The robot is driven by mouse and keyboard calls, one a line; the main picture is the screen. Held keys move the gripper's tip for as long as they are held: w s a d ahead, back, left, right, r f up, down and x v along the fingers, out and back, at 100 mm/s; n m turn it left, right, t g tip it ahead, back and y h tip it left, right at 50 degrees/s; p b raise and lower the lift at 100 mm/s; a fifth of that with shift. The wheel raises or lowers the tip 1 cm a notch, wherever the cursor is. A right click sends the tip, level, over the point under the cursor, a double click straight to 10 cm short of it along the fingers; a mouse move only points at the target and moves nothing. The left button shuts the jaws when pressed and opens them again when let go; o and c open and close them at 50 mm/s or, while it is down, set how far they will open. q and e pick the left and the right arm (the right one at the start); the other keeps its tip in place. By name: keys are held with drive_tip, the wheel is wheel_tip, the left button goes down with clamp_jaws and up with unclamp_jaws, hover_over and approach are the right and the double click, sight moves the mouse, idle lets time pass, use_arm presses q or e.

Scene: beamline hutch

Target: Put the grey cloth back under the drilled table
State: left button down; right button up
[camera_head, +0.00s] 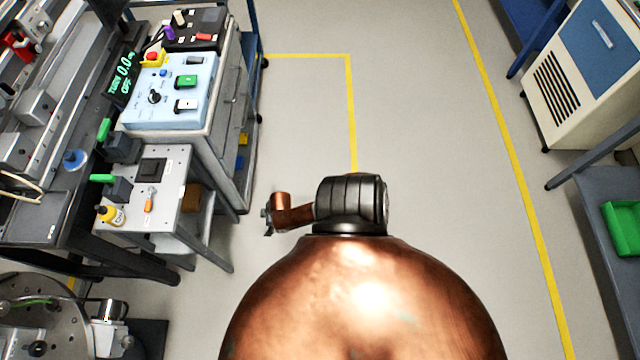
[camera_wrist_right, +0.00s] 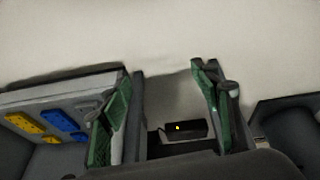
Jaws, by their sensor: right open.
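No grey cloth can be made out in either view. In the head view, a small grey table (camera_head: 172,217) at the left has a plate top with small dark marks that may be drilled holes. I cannot tell for certain that it is the drilled table. The space under it is mostly hidden; a brown block (camera_head: 191,198) shows at its right side. My right gripper (camera_wrist_right: 161,112) shows in the right wrist view, its two green-padded fingers spread apart with nothing held between them. My left gripper is not in view.
A cart (camera_head: 222,105) with a light-blue control box (camera_head: 170,92) stands behind the small table. A yellow bottle (camera_head: 110,215) stands on the small table. A cream cabinet (camera_head: 575,95) and a green bin (camera_head: 622,226) are at right. The marked floor (camera_head: 430,120) between is clear.

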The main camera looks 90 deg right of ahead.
drive_tip(key=s+a+f+g, duration=0.1)
drive_tip(key=s+a+f, duration=0.4)
drive_tip(key=s, duration=0.7)
drive_tip(key=s+a+f+g, duration=0.2)
drive_tip(key=s+a+f, duration=0.25)
drive_tip(key=s, duration=0.65)
drive_tip(key=s+a+f+g, duration=0.1)
drive_tip(key=s+a+f, duration=0.35)
drive_tip(key=s, duration=0.75)
use_arm(q)
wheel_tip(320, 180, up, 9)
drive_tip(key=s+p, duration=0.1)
drive_tip(key=p, duration=1.1)
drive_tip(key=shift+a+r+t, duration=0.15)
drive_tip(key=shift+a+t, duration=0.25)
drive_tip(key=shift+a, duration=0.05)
use_arm(e)
wheel_tip(320, 180, up, 9)
drive_tip(key=d, duration=0.1)
drive_tip(key=shift+s+t, duration=0.3)
drive_tip(key=shift+s, duration=0.05)
